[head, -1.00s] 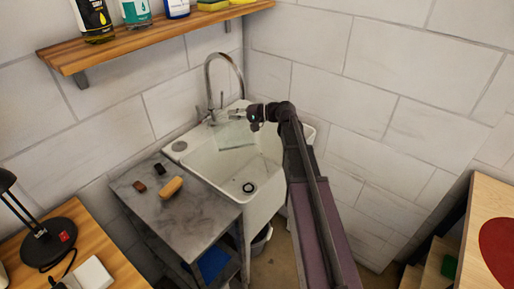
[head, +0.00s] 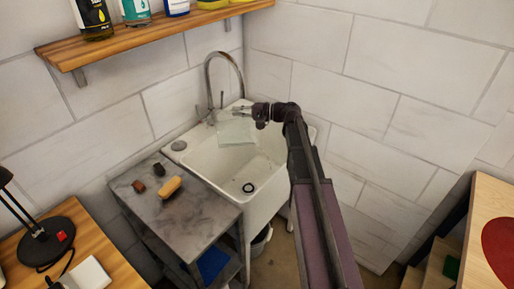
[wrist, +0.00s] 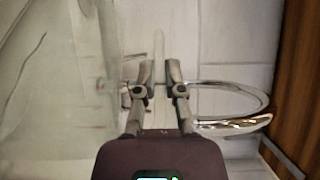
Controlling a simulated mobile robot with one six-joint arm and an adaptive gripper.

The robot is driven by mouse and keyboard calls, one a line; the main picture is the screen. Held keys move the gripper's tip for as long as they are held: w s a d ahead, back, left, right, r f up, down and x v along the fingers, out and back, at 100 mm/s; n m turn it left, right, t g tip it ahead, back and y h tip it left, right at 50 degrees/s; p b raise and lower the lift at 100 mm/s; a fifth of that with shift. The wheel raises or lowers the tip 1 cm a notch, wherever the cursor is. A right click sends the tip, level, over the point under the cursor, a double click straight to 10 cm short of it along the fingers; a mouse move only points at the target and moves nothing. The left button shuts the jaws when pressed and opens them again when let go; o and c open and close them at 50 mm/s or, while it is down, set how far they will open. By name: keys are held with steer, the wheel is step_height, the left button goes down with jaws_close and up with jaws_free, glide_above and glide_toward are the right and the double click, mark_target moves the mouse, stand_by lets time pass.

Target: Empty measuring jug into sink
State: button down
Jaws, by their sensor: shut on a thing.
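The measuring jug (head: 236,131) is clear and pale, and shows faintly over the back part of the white sink (head: 222,165) in the head view. My gripper (head: 238,110) is just above it, near the tap. In the wrist view the jug (wrist: 60,90) fills the left side as a large translucent body. A thin clear strip, seemingly its handle (wrist: 159,50), runs between the fingertips of my gripper (wrist: 160,75), which are shut on it. The jug looks tipped. I cannot make out any liquid in it.
The chrome tap (head: 222,75) arches beside my gripper. Left of the sink is a grey side table (head: 190,205) with a tan brush-like block (head: 170,187) and two small dark blocks. A wooden shelf (head: 150,38) with bottles hangs above.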

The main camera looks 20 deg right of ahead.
steer(key=shift+d+r+y+b, duration=0.1)
steer(key=shift+d+y+b, duration=0.25)
steer(key=shift+d, duration=0.1)
steer(key=shift+d+m+t+y+b, duration=0.35)
steer(key=shift+d+b, duration=0.25)
steer(key=shift+d, duration=0.1)
steer(key=d+m+t+y+b, duration=0.2)
steer(key=d+y+b, duration=0.1)
steer(key=d+b, duration=0.4)
steer(key=shift+d+r+t+y, duration=0.2)
steer(key=shift+d+t+y, duration=0.05)
steer(key=shift+t+y, duration=0.1)
steer(key=shift+m, duration=0.25)
